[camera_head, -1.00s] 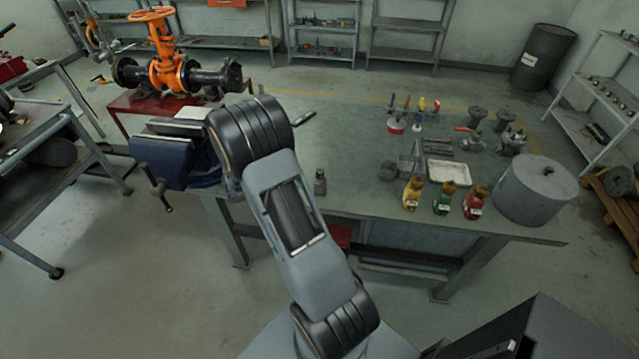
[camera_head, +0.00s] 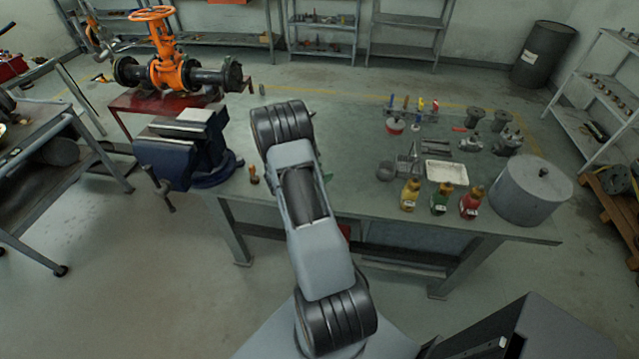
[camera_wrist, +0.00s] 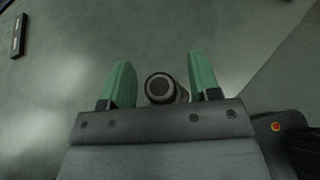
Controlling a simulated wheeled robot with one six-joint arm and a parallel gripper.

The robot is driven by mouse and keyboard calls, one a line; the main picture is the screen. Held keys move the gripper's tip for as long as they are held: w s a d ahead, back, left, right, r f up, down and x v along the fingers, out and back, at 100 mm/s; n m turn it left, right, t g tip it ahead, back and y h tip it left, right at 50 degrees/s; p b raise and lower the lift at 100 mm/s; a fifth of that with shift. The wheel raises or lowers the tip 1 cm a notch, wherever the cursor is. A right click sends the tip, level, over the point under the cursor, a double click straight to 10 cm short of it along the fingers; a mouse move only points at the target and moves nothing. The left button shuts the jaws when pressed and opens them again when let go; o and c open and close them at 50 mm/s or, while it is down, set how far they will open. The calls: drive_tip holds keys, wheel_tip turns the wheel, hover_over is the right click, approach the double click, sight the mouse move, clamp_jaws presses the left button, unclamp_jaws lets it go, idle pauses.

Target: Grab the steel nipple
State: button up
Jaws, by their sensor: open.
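In the wrist view, the steel nipple (camera_wrist: 160,88) stands upright and is seen end-on as a dark round piece with a lighter rim. My gripper (camera_wrist: 161,62) is open, with one green finger on each side of the nipple. Gaps show between the nipple and both fingers, so neither seems to touch it. I cannot tell how deep the fingers reach along it. In the head view, my arm hides the nipple and most of the gripper; only a bit of green finger shows at the arm's right edge.
A blue vise (camera_head: 190,150) stands left of my arm on the workbench (camera_head: 345,135). A small orange-handled item (camera_head: 253,174) is beside it. Bottles (camera_head: 440,197), a white tray (camera_head: 446,172) and a grey drum (camera_head: 532,190) stand to the right. A dark bar (camera_wrist: 18,36) lies at upper left.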

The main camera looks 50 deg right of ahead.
drive_tip(key=shift+s+d+f, duration=0.1)
drive_tip(key=shift+d+f, duration=0.15)
drive_tip(key=shift+d, duration=0.25)
drive_tip(key=shift+c, duration=0.2)
clamp_jaws()
idle(0.3)
